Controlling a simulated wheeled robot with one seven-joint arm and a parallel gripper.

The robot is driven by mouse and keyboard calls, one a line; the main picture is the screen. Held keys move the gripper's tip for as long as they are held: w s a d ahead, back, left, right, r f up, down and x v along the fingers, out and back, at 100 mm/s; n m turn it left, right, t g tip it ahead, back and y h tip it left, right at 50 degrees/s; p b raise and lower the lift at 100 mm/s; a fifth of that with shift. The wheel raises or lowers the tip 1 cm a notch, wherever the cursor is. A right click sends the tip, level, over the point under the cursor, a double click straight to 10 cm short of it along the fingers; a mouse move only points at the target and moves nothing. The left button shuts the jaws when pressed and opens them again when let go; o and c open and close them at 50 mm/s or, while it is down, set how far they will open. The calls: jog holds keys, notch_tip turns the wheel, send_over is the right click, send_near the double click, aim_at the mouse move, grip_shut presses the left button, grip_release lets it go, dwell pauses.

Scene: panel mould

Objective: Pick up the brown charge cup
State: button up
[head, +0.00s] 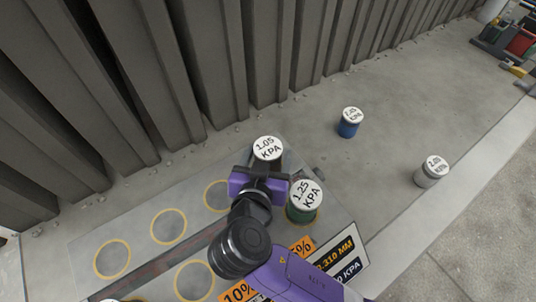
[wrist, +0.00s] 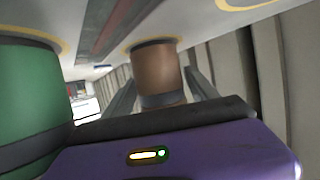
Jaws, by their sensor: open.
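The brown charge cup (wrist: 158,72) shows in the wrist view, where the picture is turned over and the plate is at the top. In the head view a white lid marked 1.05 KPA (head: 268,147) tops the cup just beyond my gripper (head: 260,178); its side is mostly hidden by the gripper. In the wrist view the two fingers of my gripper (wrist: 161,78) are open, one on each side of the brown cup. I cannot tell whether either finger touches it. The cup stands upright on the plate.
A green cup (head: 302,213) marked 1.25 KPA stands close to the right of my gripper. A blue cup (head: 348,129) and a grey cup (head: 428,177) stand farther right. The plate (head: 140,226) has several yellow rings, some empty. A ribbed wall (head: 220,70) rises behind.

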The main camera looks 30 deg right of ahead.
grip_shut()
jog(key=shift+r, duration=0.1)
